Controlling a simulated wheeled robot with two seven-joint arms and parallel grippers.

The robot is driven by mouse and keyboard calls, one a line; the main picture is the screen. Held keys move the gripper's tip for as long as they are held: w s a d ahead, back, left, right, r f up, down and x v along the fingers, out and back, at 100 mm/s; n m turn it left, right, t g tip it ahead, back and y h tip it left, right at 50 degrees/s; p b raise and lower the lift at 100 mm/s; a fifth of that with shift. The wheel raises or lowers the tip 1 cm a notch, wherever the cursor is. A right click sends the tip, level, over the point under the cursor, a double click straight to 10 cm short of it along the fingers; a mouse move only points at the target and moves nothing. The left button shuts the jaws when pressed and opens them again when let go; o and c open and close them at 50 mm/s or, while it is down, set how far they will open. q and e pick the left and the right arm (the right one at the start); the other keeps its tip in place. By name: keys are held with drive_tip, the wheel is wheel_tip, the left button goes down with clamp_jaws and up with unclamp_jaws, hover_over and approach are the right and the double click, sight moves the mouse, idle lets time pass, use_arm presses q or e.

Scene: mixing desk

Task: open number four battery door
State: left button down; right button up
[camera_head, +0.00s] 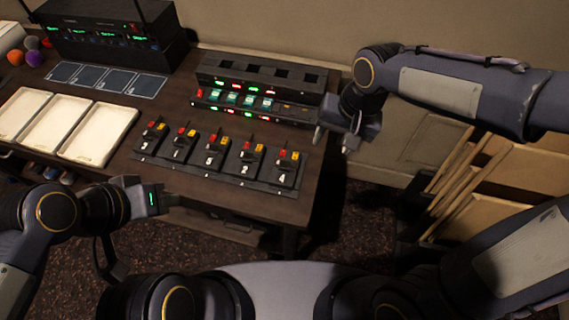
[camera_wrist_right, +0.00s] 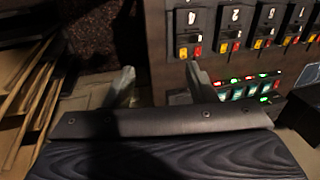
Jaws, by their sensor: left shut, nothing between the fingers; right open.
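The number four unit (camera_head: 284,172) is at the right end of a row of dark units on the desk. It has a red and a yellow part on top and a "4" on its front face. Its door looks shut, though it is small here. The unit at the left end of the row in the right wrist view (camera_wrist_right: 189,30) looks like the same one, seen upside down. My right gripper (camera_head: 333,139) is open and empty beyond the desk's right edge, right of the row. Its fingers show in the wrist view (camera_wrist_right: 160,85). My left gripper (camera_head: 165,199) is shut and empty before the desk's front edge.
A slotted black rack (camera_head: 262,76) with lit buttons stands behind the row. White trays (camera_head: 58,127), blue-grey panels (camera_head: 107,79) and a black radio box (camera_head: 110,35) are on the left. Wooden boards (camera_head: 480,180) lean at right. The floor between is open.

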drive_tip(key=g+h, duration=0.1)
drive_tip(key=h, duration=0.1)
approach(284, 169)
wheel_tip(284, 169, down, 8)
drive_tip(key=shift+r+p, duration=0.1)
drive_tip(key=shift+p, duration=0.2)
